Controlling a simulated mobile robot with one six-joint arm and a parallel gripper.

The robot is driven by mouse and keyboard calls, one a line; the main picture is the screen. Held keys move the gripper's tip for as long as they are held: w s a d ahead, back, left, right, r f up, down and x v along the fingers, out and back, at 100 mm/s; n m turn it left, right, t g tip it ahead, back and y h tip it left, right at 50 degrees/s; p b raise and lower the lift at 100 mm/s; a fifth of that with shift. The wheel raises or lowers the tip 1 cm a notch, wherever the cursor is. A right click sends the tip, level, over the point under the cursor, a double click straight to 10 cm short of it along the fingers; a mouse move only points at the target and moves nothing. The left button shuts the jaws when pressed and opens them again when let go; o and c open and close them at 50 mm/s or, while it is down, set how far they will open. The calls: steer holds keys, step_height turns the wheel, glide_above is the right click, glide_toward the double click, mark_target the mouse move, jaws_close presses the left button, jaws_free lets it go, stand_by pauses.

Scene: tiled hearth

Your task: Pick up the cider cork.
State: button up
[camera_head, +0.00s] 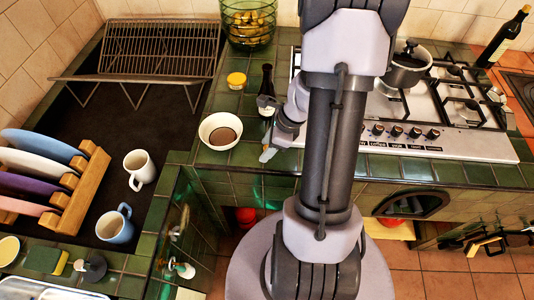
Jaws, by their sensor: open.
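I cannot make out the cider cork in the head view; it is too small to tell or hidden, perhaps behind my arm. My gripper (268,154) shows only in small part, low over the green tiled counter's front edge, just left of my arm. Its jaws are open, and I see nothing between them. A dark bottle (266,88) with a pale label stands upright on the counter, just behind my gripper.
A white bowl (209,124) with brown contents sits left of my gripper, with a yellow-lidded jar (236,81) behind it. The gas hob (440,145) with a pot (408,70) lies right of my arm. A plate rack (82,190) and two mugs (140,168) stand at the left.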

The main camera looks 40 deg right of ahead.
steer(key=shift+r, duration=0.1)
jaws_close()
stand_by(0.3)
